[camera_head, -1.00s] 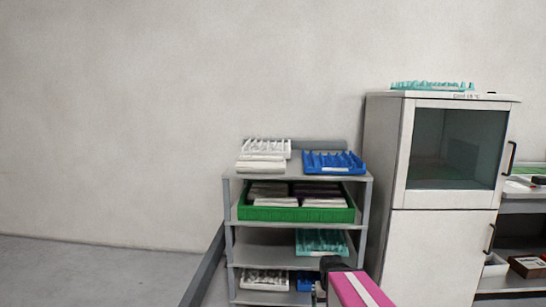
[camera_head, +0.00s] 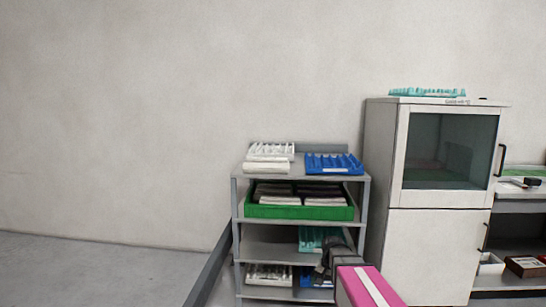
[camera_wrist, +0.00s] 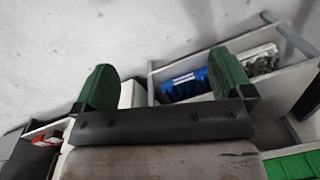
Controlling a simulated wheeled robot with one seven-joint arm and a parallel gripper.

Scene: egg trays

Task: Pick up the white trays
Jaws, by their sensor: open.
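White trays (camera_head: 268,166) lie stacked at the left of the rack's top shelf. Another white tray (camera_head: 268,275) is on a low shelf. In the wrist view, a white tray (camera_wrist: 262,58) lies beyond the right finger and is partly hidden by it. My gripper (camera_wrist: 162,62) is open, with two green fingers spread apart and nothing between them. It is apart from the trays. In the head view, only part of my arm shows, in front of the rack's lower right.
A blue tray (camera_head: 334,164) sits right of the white stack. A green crate (camera_head: 300,212) with trays is below, and a teal tray (camera_head: 312,238) is lower. A white cabinet (camera_head: 440,250) stands close on the right. Bare wall and floor are left.

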